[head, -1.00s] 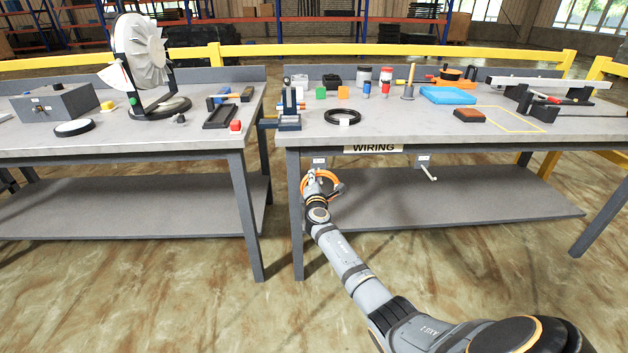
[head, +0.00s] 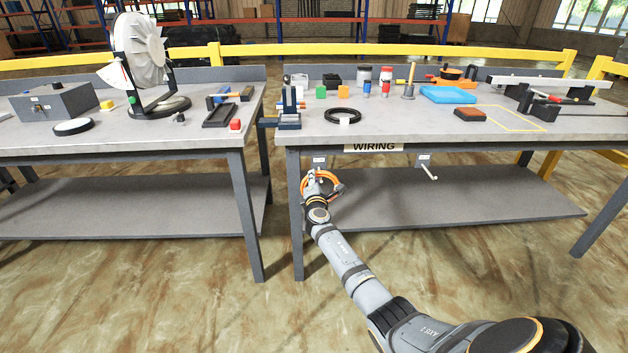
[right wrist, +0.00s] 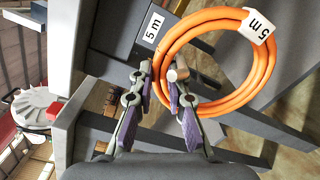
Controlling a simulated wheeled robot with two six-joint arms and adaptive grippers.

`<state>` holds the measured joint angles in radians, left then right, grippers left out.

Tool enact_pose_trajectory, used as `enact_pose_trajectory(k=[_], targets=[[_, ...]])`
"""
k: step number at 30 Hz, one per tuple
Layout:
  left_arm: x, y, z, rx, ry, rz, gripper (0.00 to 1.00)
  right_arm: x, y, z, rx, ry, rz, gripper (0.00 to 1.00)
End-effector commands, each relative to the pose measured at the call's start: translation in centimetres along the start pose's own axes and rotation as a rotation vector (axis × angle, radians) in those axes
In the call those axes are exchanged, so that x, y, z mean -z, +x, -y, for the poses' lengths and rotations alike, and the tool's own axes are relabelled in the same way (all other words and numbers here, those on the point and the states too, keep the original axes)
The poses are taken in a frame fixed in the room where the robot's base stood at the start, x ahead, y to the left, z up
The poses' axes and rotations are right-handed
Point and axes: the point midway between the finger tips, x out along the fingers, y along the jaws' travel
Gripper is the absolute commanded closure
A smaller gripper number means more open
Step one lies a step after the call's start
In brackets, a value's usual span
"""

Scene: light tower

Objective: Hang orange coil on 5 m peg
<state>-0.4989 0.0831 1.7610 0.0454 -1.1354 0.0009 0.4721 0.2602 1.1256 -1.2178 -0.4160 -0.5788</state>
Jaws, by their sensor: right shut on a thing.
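The orange coil (right wrist: 262,75) is a ring of several turns with a white "5 m" tag (right wrist: 257,27). My right gripper (right wrist: 164,92) is shut on the coil's near side in the right wrist view. The 5 m peg (right wrist: 178,74) shows its round end inside the ring, close to the gripped strands. Its "5 m" label (right wrist: 152,27) is on the plate behind. In the head view, my right gripper (head: 316,184) holds the coil (head: 332,180) under the front edge of the wiring bench. The peg plate (head: 319,161) is just above. My left gripper is out of view.
A second peg (head: 430,172) juts from under the bench (head: 400,133), right of the WIRING sign (head: 374,147). A lower shelf (head: 450,200) lies behind and below the coil. A black coil (head: 343,115) and several parts are on the bench top.

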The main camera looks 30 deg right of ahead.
Motion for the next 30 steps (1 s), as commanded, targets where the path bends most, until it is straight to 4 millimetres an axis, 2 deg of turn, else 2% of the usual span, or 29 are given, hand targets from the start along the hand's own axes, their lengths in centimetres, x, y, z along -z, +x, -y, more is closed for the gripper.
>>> enact_pose_trajectory(k=[1, 2, 7, 16, 20, 23, 30], targets=[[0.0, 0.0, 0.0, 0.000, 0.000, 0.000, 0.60, -0.1, 0.0, -0.1, -0.002, 0.000, 0.001, 1.00], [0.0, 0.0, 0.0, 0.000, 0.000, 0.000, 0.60, 0.0, 0.0, -0.1, -0.002, 0.000, 0.001, 0.81], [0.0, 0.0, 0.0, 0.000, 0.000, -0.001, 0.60, -0.1, 0.0, -0.1, -0.002, 0.000, 0.001, 0.58], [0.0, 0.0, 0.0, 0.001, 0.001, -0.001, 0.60, 0.0, 0.0, 0.1, 0.002, 0.000, 0.000, 0.58], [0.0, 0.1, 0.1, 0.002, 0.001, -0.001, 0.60, 0.1, -0.8, 0.1, 0.000, 0.000, -0.001, 0.58], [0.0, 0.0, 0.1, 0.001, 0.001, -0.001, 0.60, 0.1, -2.4, 0.2, 0.000, 0.000, -0.001, 0.58], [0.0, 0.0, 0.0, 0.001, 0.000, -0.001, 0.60, 0.2, -8.1, 0.1, 0.000, 0.001, -0.003, 0.58]])
